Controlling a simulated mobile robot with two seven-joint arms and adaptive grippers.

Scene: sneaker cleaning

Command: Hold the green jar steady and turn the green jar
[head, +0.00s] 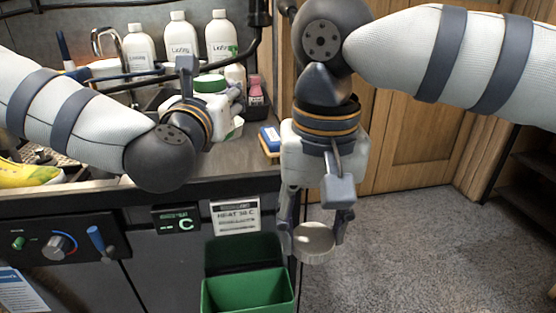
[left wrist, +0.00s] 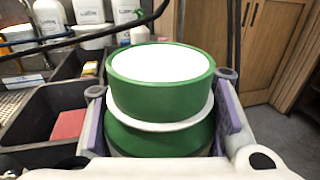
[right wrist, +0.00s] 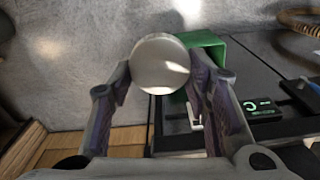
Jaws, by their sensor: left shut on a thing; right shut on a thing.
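The green jar (left wrist: 160,130) stands upright in the left wrist view, with a green, white-topped lid (left wrist: 160,75) on it. My left gripper (left wrist: 165,105) is shut around the jar's sides, one finger on each side. In the head view the jar (head: 210,84) shows behind my left wrist, above the counter, and most of it is hidden. My right gripper (head: 316,232) points down in front of the counter, shut on a pale round object (head: 314,242). That object (right wrist: 160,64) shows a flat disc face between the fingers in the right wrist view.
A green bin (head: 248,291) hangs on the counter front, below and left of my right gripper. Several white bottles (head: 180,40) stand at the counter's back. A blue-topped brush (head: 270,138) lies at the counter's right end. A yellow sneaker (head: 28,174) is at left.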

